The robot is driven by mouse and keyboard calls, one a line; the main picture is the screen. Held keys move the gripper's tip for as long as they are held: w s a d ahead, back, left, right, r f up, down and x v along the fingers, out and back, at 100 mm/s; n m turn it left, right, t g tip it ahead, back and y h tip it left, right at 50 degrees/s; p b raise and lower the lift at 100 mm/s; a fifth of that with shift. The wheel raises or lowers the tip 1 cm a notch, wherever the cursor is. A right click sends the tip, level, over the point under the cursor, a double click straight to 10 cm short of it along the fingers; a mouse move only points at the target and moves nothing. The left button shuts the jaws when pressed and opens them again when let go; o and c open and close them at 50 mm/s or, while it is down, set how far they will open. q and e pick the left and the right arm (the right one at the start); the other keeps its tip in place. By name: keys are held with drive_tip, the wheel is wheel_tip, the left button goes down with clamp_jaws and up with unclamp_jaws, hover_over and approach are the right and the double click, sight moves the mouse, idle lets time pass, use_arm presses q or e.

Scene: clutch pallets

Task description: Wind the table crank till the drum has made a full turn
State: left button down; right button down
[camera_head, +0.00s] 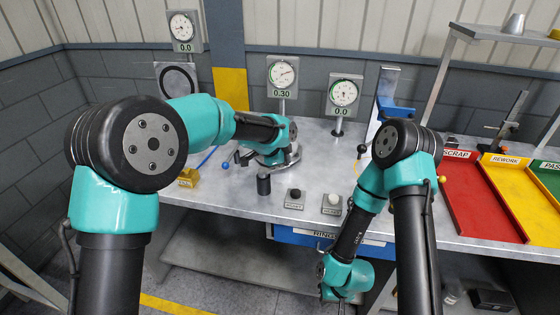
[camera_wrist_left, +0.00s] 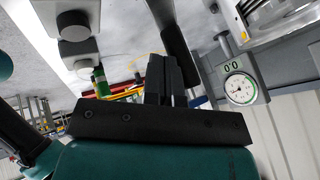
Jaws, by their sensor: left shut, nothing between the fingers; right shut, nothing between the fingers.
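My left gripper (camera_wrist_left: 165,82) is shut and empty in the left wrist view. In the head view its wrist hangs over the table, and its fingertips are hard to make out. Under that wrist a grey metal assembly (camera_head: 286,160), perhaps the drum and crank, is mostly hidden. A dark upright cylinder (camera_head: 264,185), possibly the crank's grip, stands just in front. A dark bar (camera_wrist_left: 176,36) shows just beyond my left fingertips; contact cannot be told. The middle dial (camera_head: 283,73) reads 0.30. My right gripper (camera_head: 338,297) is low, before the table's front edge, its fingers barely visible.
A black button (camera_head: 295,194) and a pale button (camera_head: 333,200) sit at the front of the table (camera_head: 225,190). Other dials (camera_head: 182,27) and (camera_head: 343,93) read 0.0. A blue stand (camera_head: 388,95) is behind. A red scrap tray (camera_head: 480,200) and yellow rework tray (camera_head: 520,200) lie right.

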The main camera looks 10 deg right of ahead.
use_arm(q)
drive_tip(key=shift+w, duration=0.2)
drive_tip(key=shift+s, duration=0.1)
idle(0.4)
drive_tip(key=s+a+r, duration=0.4)
drive_tip(key=s+r, duration=0.4)
drive_tip(key=shift+s, duration=0.25)
idle(0.4)
